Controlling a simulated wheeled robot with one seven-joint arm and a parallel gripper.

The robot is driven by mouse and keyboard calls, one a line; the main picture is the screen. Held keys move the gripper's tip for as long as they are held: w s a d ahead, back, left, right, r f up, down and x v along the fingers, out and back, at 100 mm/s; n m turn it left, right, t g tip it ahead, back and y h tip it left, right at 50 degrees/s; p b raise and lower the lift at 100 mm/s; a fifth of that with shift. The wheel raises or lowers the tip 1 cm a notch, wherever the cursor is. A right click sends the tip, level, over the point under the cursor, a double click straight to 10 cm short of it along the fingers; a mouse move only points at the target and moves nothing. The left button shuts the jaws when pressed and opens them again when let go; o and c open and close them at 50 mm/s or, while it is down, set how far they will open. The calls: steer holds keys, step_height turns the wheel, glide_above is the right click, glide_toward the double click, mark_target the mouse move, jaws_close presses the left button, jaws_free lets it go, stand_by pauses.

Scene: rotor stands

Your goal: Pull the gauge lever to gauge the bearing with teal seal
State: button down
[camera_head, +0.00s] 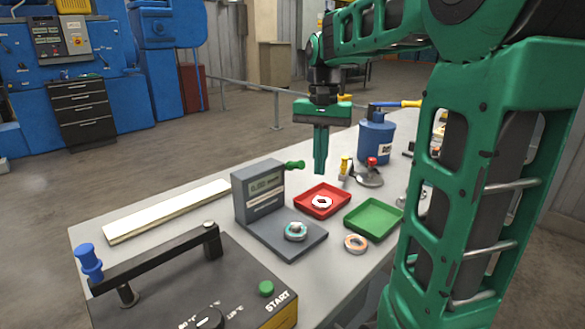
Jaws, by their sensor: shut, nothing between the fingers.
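The grey gauge (258,193) stands in the middle of the bench, with a small lit display on its upright. Its lever with a green knob (295,165) sticks out at the upper right of the upright. The bearing with teal seal (295,231) lies on the gauge's flat base plate, in front of the upright. My gripper (320,170) points down, its green fingers closed together and empty. In the picture it is just right of the green knob and above the red tray; the exact gap to the knob cannot be told.
A red tray (301,205) holds a white-sealed bearing (322,202). Right of it is an empty green tray (372,232), and an orange-sealed bearing (355,243) lies on the bench. A dark START box (240,285) with a blue-handled bar is in front; a blue can (376,145) stands behind.

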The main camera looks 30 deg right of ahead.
steer(key=m, duration=0.2)
glide_toward(290, 166)
steer(key=d+r, duration=0.1)
steer(key=d, duration=0.1)
steer(key=shift+s+d+y, duration=0.15)
steer(key=shift+s+y, duration=0.05)
steer(key=shift+y, duration=0.1)
steer(key=f, duration=0.4)
steer(key=shift+s+a+f, duration=0.15)
steer(key=shift+a+f, duration=0.15)
steer(key=shift+f, duration=1.15)
